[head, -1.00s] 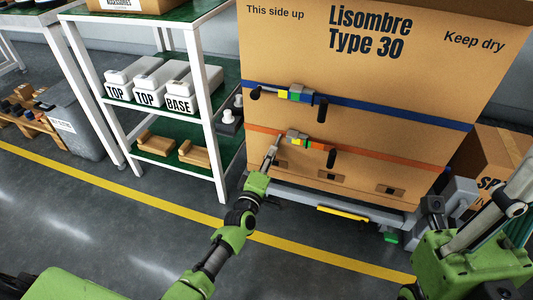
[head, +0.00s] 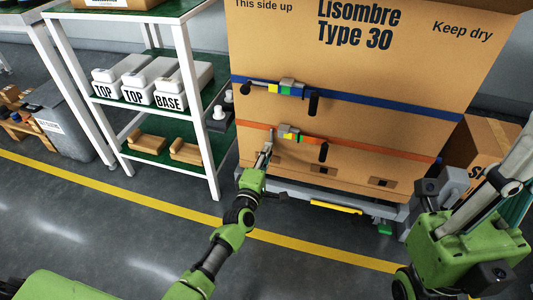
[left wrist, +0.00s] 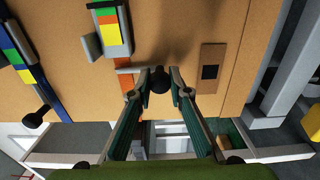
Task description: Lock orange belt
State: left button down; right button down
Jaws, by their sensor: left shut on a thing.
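The orange belt (head: 370,149) runs across the lower part of a large cardboard box (head: 360,70). Its buckle (head: 289,132) has coloured blocks and a grey part, with a black handle (head: 323,152) hanging at its right. My left gripper (head: 266,148) is at the box face, just left of and below the buckle. In the left wrist view my left gripper (left wrist: 159,75) is shut on a black knob (left wrist: 160,82) by the orange belt, which also shows there (left wrist: 124,76). The buckle shows above it (left wrist: 109,25). My right gripper is not visible; only part of that arm shows.
A blue belt (head: 390,108) with a similar buckle (head: 288,88) crosses the box higher up. A shelf (head: 185,110) with labelled containers stands left of the box. A smaller carton (head: 480,150) stands to the right. The floor in front is clear.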

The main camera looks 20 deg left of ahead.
pick_arm(q)
jog(key=c, duration=1.9)
grip_release()
jog(key=shift+d, duration=0.1)
jog(key=s, duration=1.2)
jog(key=shift+a, duration=0.25)
